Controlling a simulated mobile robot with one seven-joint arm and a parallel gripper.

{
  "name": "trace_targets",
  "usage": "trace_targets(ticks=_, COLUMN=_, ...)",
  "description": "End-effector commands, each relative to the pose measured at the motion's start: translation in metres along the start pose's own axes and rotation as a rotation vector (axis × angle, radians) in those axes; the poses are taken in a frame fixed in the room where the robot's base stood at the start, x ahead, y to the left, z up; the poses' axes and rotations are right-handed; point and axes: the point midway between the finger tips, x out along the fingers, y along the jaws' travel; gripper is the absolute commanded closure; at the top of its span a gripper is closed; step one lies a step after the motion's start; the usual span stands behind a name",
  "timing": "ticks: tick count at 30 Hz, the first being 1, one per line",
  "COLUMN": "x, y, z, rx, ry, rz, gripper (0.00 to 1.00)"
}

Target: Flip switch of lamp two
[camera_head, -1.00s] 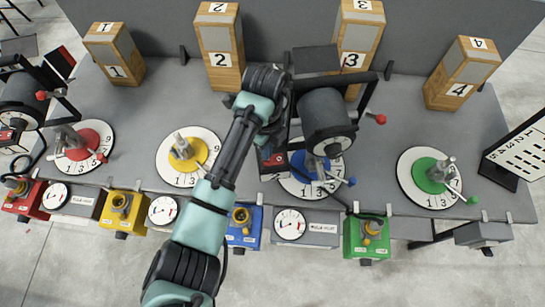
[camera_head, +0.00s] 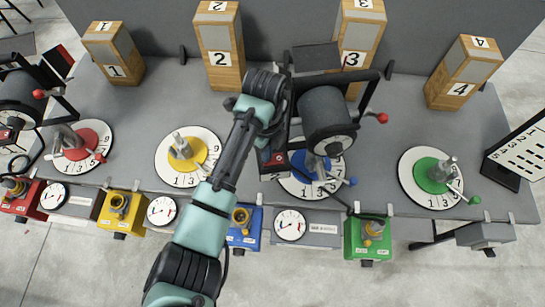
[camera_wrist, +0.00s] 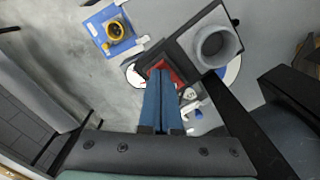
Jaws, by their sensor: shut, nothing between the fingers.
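A small dark box with a red switch (camera_head: 274,158) sits below and left of the drum. In the wrist view my gripper (camera_wrist: 162,72) has its two blue fingers together and empty. Their tips are at the red switch (camera_wrist: 166,69) and overlap part of it; I cannot tell whether they touch. In the head view the fingertips are not clearly seen.
A second drum lamp (camera_head: 18,95) stands at the far left. Numbered wooden boxes, such as box two (camera_head: 220,60), stand along the back. Dials with coloured hubs lie on the grey table (camera_head: 370,160). A blue box (camera_head: 245,226) hangs at the front edge.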

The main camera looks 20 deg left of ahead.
Motion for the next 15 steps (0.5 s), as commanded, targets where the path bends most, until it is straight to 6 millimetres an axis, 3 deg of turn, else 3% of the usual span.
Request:
trace_targets(ticks=8, x=0.005, y=0.0, z=0.0, rx=0.0, ry=0.001, rz=0.0, gripper=1.0)
trace_targets(ticks=15, x=-0.005, y=0.0, z=-0.001, rx=0.001, ry=0.001, rz=0.0, gripper=1.0)
